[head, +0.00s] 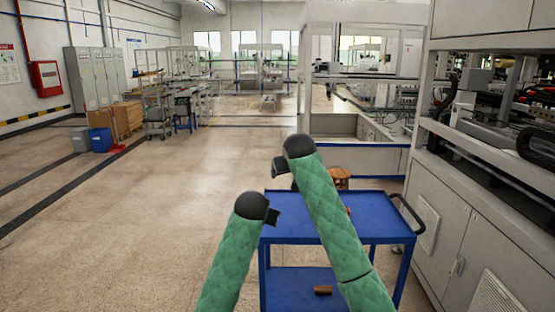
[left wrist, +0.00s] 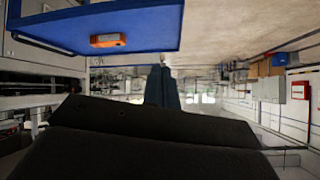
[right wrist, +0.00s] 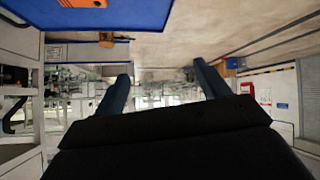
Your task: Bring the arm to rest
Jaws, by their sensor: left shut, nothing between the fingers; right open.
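My left gripper (head: 273,217) is a small dark shape at the end of the lower green arm, above the left edge of the blue trolley. In the left wrist view its fingers (left wrist: 162,88) are together with nothing between them. My right gripper (head: 280,167) is at the end of the other green arm, which crosses in front of the trolley. In the right wrist view its two fingers (right wrist: 162,85) stand wide apart with nothing between them. Both grippers are in the air, close to each other in the head view.
A blue trolley (head: 290,228) stands ahead, with a brown block (head: 322,290) on its lower shelf. An orange item (left wrist: 108,40) lies on a blue surface. A wooden stool (head: 340,178) is behind the trolley. Grey machine cabinets (head: 460,235) line the right. Floor at left is open.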

